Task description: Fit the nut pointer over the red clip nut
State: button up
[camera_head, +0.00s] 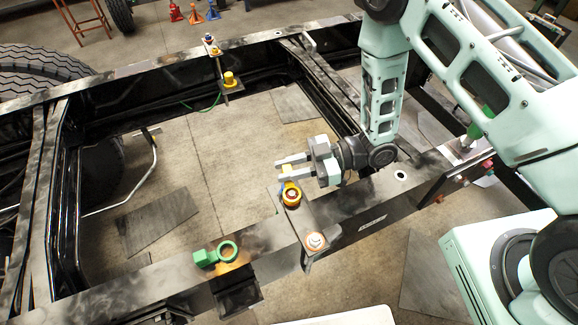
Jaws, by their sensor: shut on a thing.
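My gripper (286,167) is beside the near frame rail, its fingers pointing left. It is shut on a small yellow piece that seems to be the handle of the yellow-orange nut pointer (291,202). The pointer's ring is just below the fingers, over a bracket at the rail's inner edge. A small reddish and pale centre shows inside the ring; it may be the red clip nut, but I cannot tell whether the ring is seated or just above it. A green ring-shaped piece with a block (205,257) lies on the near rail to the left.
A yellow fitting (229,79) stands on a bracket at the far rail. A tyre (35,68) is at the left. The space between the rails is open to the floor.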

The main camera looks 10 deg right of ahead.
aim_at(289, 168)
jog(key=shift+f, duration=0.3)
jog(key=o, duration=1)
jog(key=shift+o, duration=0.2)
jog(key=shift+r, duration=0.15)
notch_tip(289, 168, up, 10)
jog(key=b, duration=0.3)
